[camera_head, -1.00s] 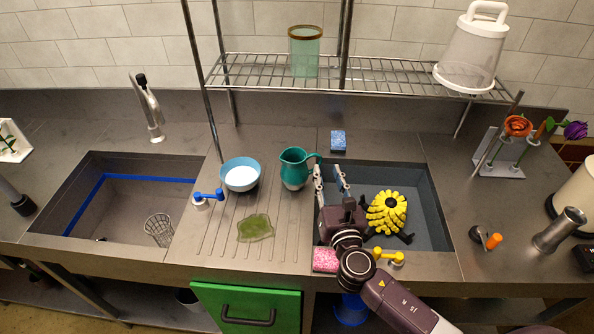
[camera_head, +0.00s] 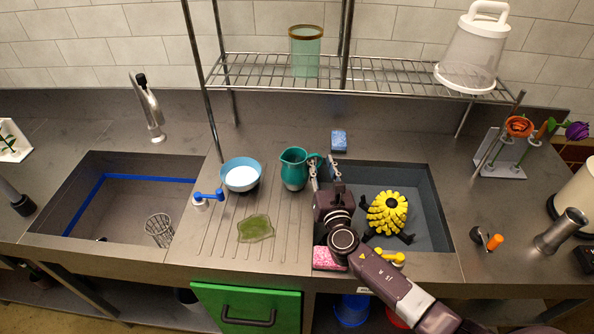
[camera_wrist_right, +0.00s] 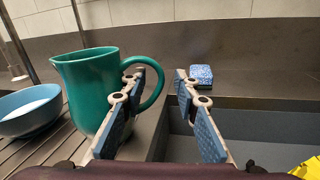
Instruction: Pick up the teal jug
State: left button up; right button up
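The teal jug (camera_head: 294,170) stands upright at the back right of the ribbed draining board, its handle pointing right. It also shows large at the left of the right wrist view (camera_wrist_right: 92,88). My right gripper (camera_head: 325,167) is open just to the right of the jug, its fingers pointing to the back. In the right wrist view, the outer curve of the jug's handle (camera_wrist_right: 158,88) shows between the two spread fingers (camera_wrist_right: 160,84). The left finger overlaps the handle loop; I cannot tell if they touch. My left gripper is not in view.
A blue bowl with white contents (camera_head: 240,175) stands left of the jug. A blue sponge (camera_head: 339,141) lies behind the gripper. A yellow ridged object (camera_head: 388,212) sits in the right sink. The wire shelf (camera_head: 370,71) hangs above. A green cloth-like piece (camera_head: 256,228) lies in front.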

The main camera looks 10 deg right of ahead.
jog(key=shift+s, duration=0.1)
jog(key=shift+c, duration=0.6)
grip_shut()
jog(key=shift+r, duration=0.2)
